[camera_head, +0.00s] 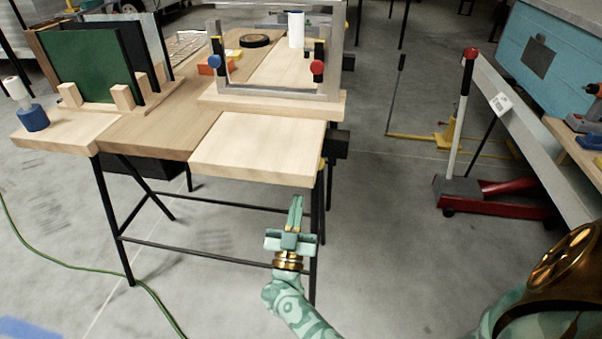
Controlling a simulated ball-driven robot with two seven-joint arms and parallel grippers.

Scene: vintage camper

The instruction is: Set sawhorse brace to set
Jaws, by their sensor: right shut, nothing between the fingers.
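A wooden worktable (240,160) stands on black sawhorse-style legs. Thin black bars run between the legs, and a low horizontal bar (195,251) crosses the front. I cannot tell which part is the brace, or its setting. My right gripper (296,201) is green, with its fingers together and empty. It is just below the table's front right corner, in front of the right front leg (312,280), which it partly hides. Whether it touches the leg or a bar cannot be told. My left gripper is out of view.
A green panel (88,68) in a wooden rack and a grey frame (275,92) stand on the table. A red floor jack (495,200) stands to the right, by a blue-walled camper (560,65). A green cable (75,265) lies on the floor at left. Floor between table and jack is clear.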

